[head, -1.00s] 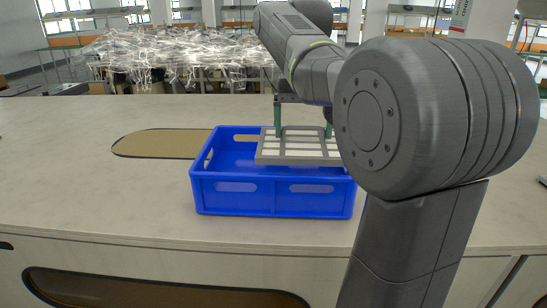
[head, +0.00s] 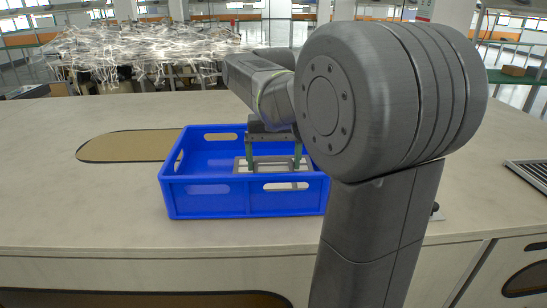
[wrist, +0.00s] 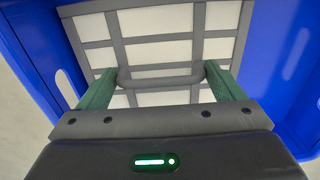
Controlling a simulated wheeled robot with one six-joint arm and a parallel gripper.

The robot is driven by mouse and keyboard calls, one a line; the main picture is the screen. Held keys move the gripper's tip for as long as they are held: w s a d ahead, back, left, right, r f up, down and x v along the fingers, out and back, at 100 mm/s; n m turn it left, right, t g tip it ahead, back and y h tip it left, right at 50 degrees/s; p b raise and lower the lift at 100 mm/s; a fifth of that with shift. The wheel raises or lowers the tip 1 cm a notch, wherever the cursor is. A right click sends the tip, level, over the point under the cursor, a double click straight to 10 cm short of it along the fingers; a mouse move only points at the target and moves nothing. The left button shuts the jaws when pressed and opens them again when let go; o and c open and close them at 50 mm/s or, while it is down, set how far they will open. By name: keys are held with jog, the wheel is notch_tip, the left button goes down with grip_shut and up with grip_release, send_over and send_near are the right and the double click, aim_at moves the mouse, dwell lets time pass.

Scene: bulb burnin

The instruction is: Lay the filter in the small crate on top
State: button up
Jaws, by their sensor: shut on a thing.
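The filter (head: 240,165) is a flat panel with white cells in a grey grid frame and a grey handle bar. My gripper (head: 273,158) is shut on the filter at its handle, with a green finger at each end of the bar. It holds the filter roughly level inside the blue crate (head: 205,205), towards the right side.
The crate stands on a pale counter (head: 80,205) near its front edge. A brown rounded inset (head: 125,146) lies left of the crate. A dark grille (head: 530,173) is at the far right. The counter left of the crate is clear.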

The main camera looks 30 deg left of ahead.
aim_at(274, 160)
jog(key=o, duration=0.8)
jog(key=shift+f, duration=0.1)
notch_tip(274, 160, up, 12)
jog(key=shift+r, duration=0.15)
